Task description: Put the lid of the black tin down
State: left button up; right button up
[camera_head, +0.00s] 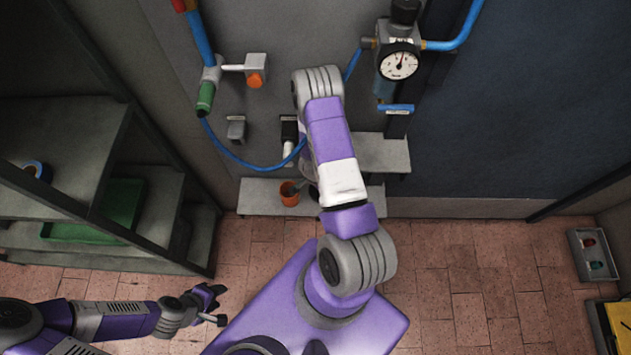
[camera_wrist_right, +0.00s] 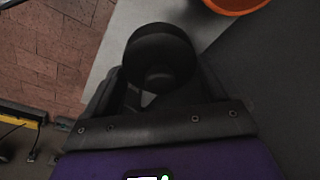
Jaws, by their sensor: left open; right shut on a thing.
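In the right wrist view, a round black thing (camera_wrist_right: 160,45), which looks like the lid of the black tin, sits between the fingers of my right gripper (camera_wrist_right: 160,85). The gripper is shut on it. The pale shelf edge (camera_wrist_right: 118,45) shows beside and below it; I cannot tell whether the lid touches the shelf. In the head view my right arm hides most of this gripper, near the low shelf (camera_head: 258,198). I cannot make out the tin's body. My left gripper (camera_head: 219,304) is open and empty at the lower left, over the floor.
An orange pot (camera_head: 289,195) stands on the low shelf, close to my right gripper; its rim (camera_wrist_right: 238,4) shows in the wrist view. A higher ledge (camera_head: 385,155), a gauge (camera_head: 398,64) and blue hoses are on the wall. A dark rack (camera_head: 60,150) stands left.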

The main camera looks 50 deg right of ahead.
jog(key=shift+s+f, duration=0.1)
jog(key=shift+f, duration=0.35)
notch_tip(320, 180, down, 4)
jog(key=b, duration=0.3)
jog(key=shift+r, duration=0.15)
jog(key=shift+d+f+b, duration=0.15)
jog(key=shift+f+b, duration=0.05)
jog(key=shift+b, duration=0.1)
jog(key=shift+w+r, duration=0.1)
jog(key=shift+w, duration=0.15)
jog(key=o, duration=0.5)
